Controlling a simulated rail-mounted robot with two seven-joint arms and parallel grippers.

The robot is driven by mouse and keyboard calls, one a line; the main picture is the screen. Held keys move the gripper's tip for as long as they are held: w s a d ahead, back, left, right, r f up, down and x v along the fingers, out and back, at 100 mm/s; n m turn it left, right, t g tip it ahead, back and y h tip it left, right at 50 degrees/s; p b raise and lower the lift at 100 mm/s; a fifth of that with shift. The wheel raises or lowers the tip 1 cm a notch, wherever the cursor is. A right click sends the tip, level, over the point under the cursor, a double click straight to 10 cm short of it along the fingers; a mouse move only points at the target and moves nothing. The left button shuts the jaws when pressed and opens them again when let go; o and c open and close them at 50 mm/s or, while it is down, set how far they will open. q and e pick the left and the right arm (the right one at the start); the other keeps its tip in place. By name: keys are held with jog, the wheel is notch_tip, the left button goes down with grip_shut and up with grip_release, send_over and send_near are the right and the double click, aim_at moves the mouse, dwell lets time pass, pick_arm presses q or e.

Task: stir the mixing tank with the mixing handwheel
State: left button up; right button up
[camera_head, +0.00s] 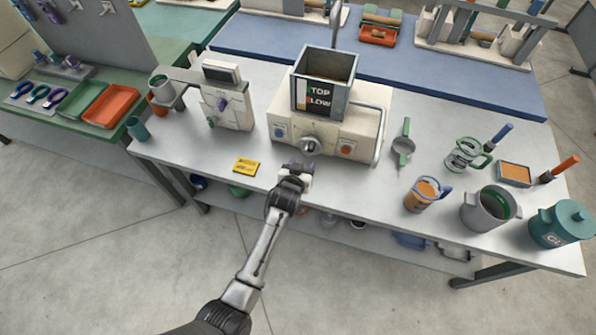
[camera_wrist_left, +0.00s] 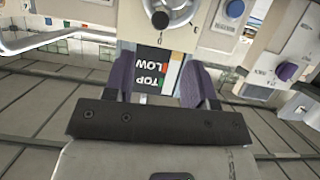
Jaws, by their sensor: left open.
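The mixing tank (camera_head: 341,98) is a square, open-topped grey box on a cream machine (camera_head: 365,128), with a label reading TOP and LOW. A round grey-and-dark knob (camera_head: 310,145), seemingly the mixing handwheel, is on the machine's front between a blue and an orange button. My left gripper (camera_head: 297,170) is open and empty, just in front of and below this knob, apart from it. In the left wrist view, the scene is upside down: the knob (camera_wrist_left: 160,18) is at the top and the tank label (camera_wrist_left: 155,72) shows between the purple fingers.
A cream device (camera_head: 228,105) with a purple knob stands left of the machine. A yellow card (camera_head: 246,166) lies near the front edge.

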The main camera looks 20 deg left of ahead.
pick_arm(q)
jog(key=shift+v, duration=2.05)
